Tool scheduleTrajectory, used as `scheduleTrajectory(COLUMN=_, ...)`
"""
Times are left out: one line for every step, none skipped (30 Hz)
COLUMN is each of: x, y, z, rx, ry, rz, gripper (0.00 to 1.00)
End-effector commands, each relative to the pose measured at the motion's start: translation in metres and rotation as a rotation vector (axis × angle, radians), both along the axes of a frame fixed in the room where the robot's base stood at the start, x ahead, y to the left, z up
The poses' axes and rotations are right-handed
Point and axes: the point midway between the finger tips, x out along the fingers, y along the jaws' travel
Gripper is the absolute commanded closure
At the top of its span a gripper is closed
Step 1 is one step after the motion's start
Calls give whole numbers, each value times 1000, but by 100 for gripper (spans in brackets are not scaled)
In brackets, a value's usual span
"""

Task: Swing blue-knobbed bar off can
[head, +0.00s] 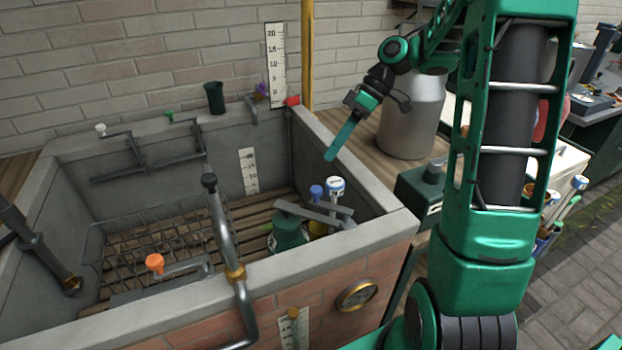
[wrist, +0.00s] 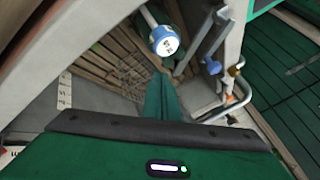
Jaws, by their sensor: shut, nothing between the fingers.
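The grey bar (head: 302,212) with a blue knob (head: 316,191) lies low in the right end of the stone trough. It passes over the top of a dark green can (head: 288,238); I cannot tell whether they touch. The blue knob also shows in the wrist view (wrist: 212,66), right of my fingers. My gripper (head: 329,158) is shut and empty, its long green fingers pointing down and left above the trough's right part, apart from the knob. In the wrist view the closed fingers (wrist: 160,97) point into the trough. The can is not clearly visible there.
A white-and-blue round head (head: 336,185) on a stem stands right beside the blue knob. The trough's right rim (head: 350,155) is close to my gripper. A wire rack (head: 150,240) and an orange-knobbed bar (head: 155,263) lie left. A metal churn (head: 410,115) stands behind right.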

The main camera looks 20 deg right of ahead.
Motion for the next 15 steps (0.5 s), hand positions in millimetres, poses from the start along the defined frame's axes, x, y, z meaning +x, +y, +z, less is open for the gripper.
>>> scheduleTrajectory(x=0, y=3, z=-3, rx=1, ry=1, rz=2, gripper=100)
scheduleTrajectory(x=0, y=5, z=-5, rx=1, ry=1, rz=3, gripper=100)
scheduleTrajectory(x=-1, y=8, z=-8, rx=1, ry=2, rz=3, gripper=100)
scheduleTrajectory(x=-1, y=11, z=-12, rx=2, ry=3, rz=4, gripper=100)
scheduleTrajectory(x=-2, y=14, z=-15, rx=1, ry=3, rz=3, gripper=100)
scheduleTrajectory(x=-2, y=18, z=-21, rx=0, ry=3, rz=4, gripper=100)
scheduleTrajectory(x=-2, y=21, z=-25, rx=1, ry=4, rz=4, gripper=100)
scheduleTrajectory(x=-2, y=25, z=-29, rx=2, ry=3, rz=4, gripper=100)
scheduleTrajectory(x=-3, y=29, z=-36, rx=1, ry=4, rz=4, gripper=100)
scheduleTrajectory(x=-4, y=33, z=-40, rx=0, ry=4, rz=5, gripper=100)
scheduleTrajectory(x=-3, y=36, z=-45, rx=0, ry=3, rz=4, gripper=100)
scheduleTrajectory(x=-4, y=41, z=-51, rx=1, ry=3, rz=5, gripper=100)
scheduleTrajectory(x=-4, y=44, z=-55, rx=1, ry=4, rz=4, gripper=100)
scheduleTrajectory(x=-4, y=47, z=-60, rx=0, ry=5, rz=3, gripper=100)
scheduleTrajectory(x=-5, y=52, z=-66, rx=0, ry=5, rz=5, gripper=100)
